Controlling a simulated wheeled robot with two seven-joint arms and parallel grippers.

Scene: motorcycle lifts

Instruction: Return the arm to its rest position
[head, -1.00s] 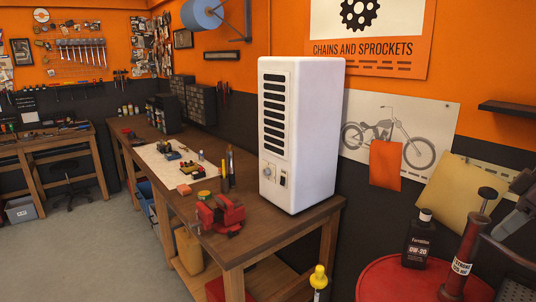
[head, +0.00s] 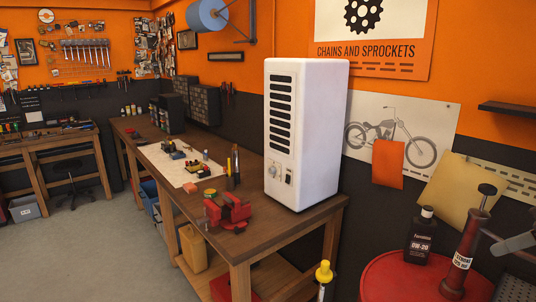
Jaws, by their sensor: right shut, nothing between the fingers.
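My right gripper (head: 508,243) shows only in part at the right edge of the head view, as a grey shape beside the red pump-like cylinder (head: 466,250) and above the red round drum top (head: 388,287). It is shut and holds nothing. Most of my right arm is cut off by the frame edge. My left gripper is not in view.
A dark oil bottle (head: 419,237) stands on the drum beside the cylinder. A wooden workbench (head: 270,228) bears a tall white heater-like box (head: 322,130) and a red vise (head: 229,211). Grey floor (head: 110,250) is clear at left.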

